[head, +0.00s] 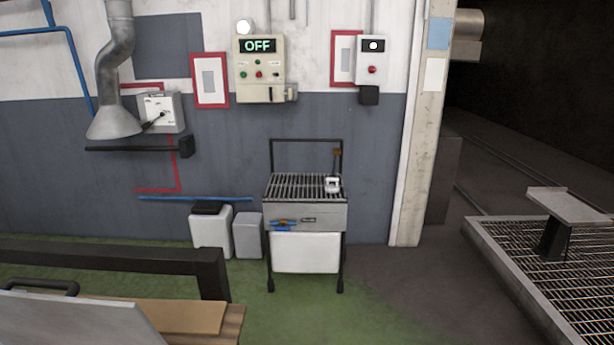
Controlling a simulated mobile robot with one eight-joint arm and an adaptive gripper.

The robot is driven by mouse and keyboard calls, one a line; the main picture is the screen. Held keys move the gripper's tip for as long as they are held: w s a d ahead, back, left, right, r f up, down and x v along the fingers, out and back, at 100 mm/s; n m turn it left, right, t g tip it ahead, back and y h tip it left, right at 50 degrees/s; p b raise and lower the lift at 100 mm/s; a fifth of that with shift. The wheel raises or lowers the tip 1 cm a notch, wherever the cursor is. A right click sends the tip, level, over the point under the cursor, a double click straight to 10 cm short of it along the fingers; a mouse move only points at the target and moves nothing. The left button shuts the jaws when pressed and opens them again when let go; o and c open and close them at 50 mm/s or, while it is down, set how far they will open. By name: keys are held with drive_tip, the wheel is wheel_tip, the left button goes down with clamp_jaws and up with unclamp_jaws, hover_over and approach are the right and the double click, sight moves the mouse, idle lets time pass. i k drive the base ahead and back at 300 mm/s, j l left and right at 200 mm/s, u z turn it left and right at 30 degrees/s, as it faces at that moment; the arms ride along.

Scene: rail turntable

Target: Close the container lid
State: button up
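I cannot tell for certain which container the task means. A white bin (211,232) with a dark top (208,208) stands on the floor by the wall, left of a metal cart; whether that top is a lid, or open or shut, is too small to tell. A smaller grey bin (248,236) stands right beside it. At the bottom left, a light grey panel (75,322) lies at a slant, cut off by the picture's edge, with a black handle (40,287) behind it; it may be a lid. My gripper is not in view.
A metal cart (307,217) with a slatted top stands against the wall. A dark bar (120,263) and a wooden surface (185,315) block the lower left. A metal grating (560,280) lies at the right. Green floor (310,318) is clear in front of the cart.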

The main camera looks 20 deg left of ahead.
sight(26, 319)
drive_tip(key=i+j+u, duration=0.15)
drive_tip(key=i+u, duration=0.55)
drive_tip(key=u, duration=0.2)
drive_tip(key=i+l+u, duration=0.1)
drive_tip(key=i+u, duration=0.25)
drive_tip(key=u, duration=0.15)
drive_tip(key=i+l+u, duration=0.2)
drive_tip(key=u, duration=0.25)
drive_tip(key=i+l+u, duration=0.45)
drive_tip(key=i+u, duration=0.15)
drive_tip(key=u, duration=0.3)
drive_tip(key=i+l+u, duration=0.15)
drive_tip(key=u, duration=0.25)
drive_tip(key=i+l+u, duration=0.15)
drive_tip(key=u, duration=0.3)
drive_tip(key=i+l+u, duration=0.1)
drive_tip(key=u, duration=0.3)
drive_tip(key=l+u, duration=0.3)
drive_tip(key=u, duration=0.15)
drive_tip(key=i, duration=0.05)
